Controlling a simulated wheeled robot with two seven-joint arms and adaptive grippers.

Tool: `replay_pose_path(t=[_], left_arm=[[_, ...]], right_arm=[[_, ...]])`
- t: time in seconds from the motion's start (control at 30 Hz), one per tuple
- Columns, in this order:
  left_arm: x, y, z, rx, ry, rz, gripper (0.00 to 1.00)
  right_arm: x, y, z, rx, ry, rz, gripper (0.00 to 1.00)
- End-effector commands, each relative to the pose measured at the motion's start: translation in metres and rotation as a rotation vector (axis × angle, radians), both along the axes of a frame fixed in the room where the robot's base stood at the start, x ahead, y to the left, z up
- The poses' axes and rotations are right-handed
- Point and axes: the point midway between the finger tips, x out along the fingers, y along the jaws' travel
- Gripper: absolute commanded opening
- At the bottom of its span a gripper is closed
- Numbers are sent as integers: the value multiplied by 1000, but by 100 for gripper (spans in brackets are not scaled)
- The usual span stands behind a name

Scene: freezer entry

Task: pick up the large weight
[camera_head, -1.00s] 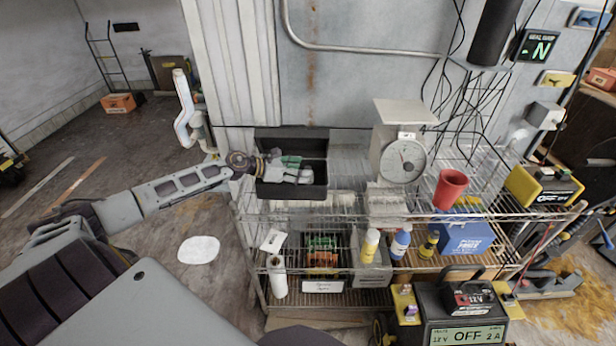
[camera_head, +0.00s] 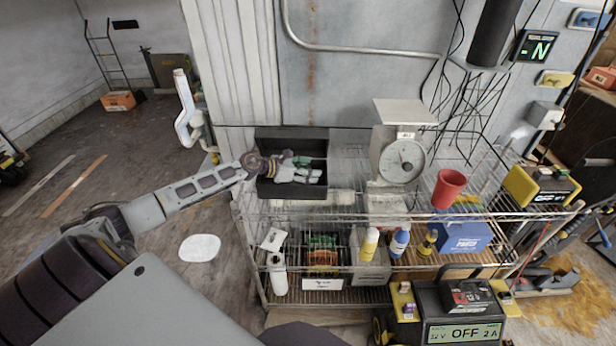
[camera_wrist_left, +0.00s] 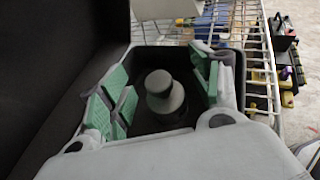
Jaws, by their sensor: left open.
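In the head view the bin (camera_head: 291,139) sits at the left end of the wire shelf's top, and I cannot make out the weight there. My left gripper (camera_wrist_left: 162,82) is open, with green-padded fingers on either side of the weight and visible gaps to it. In the head view this gripper (camera_head: 304,171) reaches into the bin from the left. My right gripper is not in view.
A scale (camera_head: 403,150) stands right of the bin on the wire rack (camera_head: 345,210). A red cup (camera_head: 449,189) and a blue box (camera_head: 466,237) are farther right. Bottles (camera_head: 400,240) stand on the shelf below. A grey wall is close behind.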

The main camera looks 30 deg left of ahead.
Motion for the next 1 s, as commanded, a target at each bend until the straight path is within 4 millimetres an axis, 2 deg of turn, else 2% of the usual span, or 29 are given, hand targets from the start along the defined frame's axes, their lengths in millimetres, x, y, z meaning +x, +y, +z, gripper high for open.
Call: replay_pose_path(t=[0.37, 0.83, 1.0], left_arm=[[0, 0, 0, 0, 0, 0, 62], [0, 0, 0, 0, 0, 0, 2], [1, 0, 2, -1, -3, 1, 0]], right_arm=[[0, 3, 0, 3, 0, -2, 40], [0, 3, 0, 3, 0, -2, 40], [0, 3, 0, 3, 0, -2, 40]])
